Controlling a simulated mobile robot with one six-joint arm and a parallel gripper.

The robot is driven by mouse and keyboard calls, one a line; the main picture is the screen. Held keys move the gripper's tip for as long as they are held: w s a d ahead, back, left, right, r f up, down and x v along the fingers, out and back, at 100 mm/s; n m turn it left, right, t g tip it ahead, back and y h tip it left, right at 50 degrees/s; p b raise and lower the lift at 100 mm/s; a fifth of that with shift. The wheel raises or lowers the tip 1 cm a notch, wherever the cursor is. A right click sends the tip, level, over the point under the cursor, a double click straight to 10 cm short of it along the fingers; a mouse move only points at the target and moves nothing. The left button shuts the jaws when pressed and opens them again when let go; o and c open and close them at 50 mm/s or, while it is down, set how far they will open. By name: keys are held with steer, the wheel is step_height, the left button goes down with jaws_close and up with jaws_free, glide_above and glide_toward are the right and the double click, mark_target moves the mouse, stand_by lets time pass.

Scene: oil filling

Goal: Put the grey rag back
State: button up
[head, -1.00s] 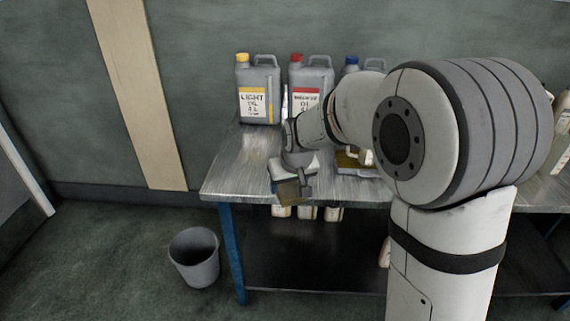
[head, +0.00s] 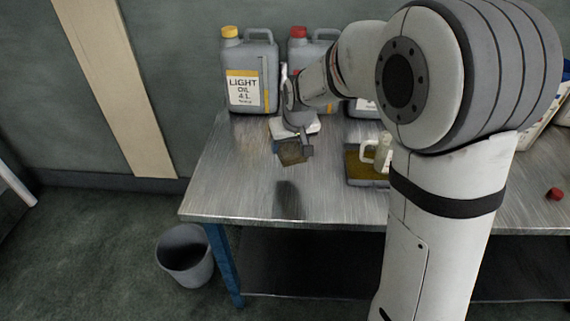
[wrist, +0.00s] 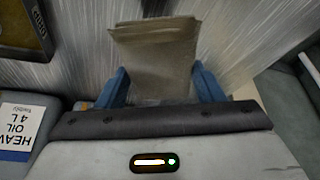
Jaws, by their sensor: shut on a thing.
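The rag (head: 292,154), a folded brownish-grey cloth, hangs in my gripper (head: 291,143) over the left part of the metal table. In the wrist view the rag (wrist: 156,58) sits between the two blue fingers of my gripper (wrist: 160,86), which are shut on it. The rag appears a little above the table top (head: 235,185), with a dark reflection or shadow nearer the front edge. Its lower end looks free of the surface, though the exact height is hard to tell.
A yellow-capped light oil can (head: 249,75) and a red-capped can (head: 297,58) stand behind my gripper. A tray (head: 352,184) with a pale jug (head: 381,154) is to the right. A bin (head: 186,258) stands on the floor. The table's front left is clear.

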mark_target(293, 154)
step_height(293, 154, down, 8)
steer(key=shift+s+a+f, duration=0.1)
steer(key=shift+s+f, duration=0.05)
stand_by(0.3)
steer(key=shift+f+b, duration=0.1)
steer(key=shift+b, duration=0.25)
steer(key=o, duration=0.9)
steer(key=shift+r, duration=0.3)
steer(key=p+v, duration=0.1)
steer(key=v, duration=1)
steer(key=shift+s+r, duration=0.1)
steer(key=shift+r, duration=0.25)
steer(key=s+d+m, duration=0.1)
steer(key=s+d, duration=0.3)
steer(key=s, duration=0.3)
steer(key=s+d+r+m+g+h, duration=0.1)
steer(key=s+d, duration=0.4)
steer(key=s, duration=0.2)
steer(key=s+d+m+g, duration=0.1)
steer(key=s+d+m, duration=0.1)
steer(key=s+d, duration=0.3)
steer(key=shift+s+r+h, duration=0.15)
steer(key=shift+s, duration=0.4)
steer(key=shift+s+r+h, duration=0.15)
steer(key=shift+s, duration=0.4)
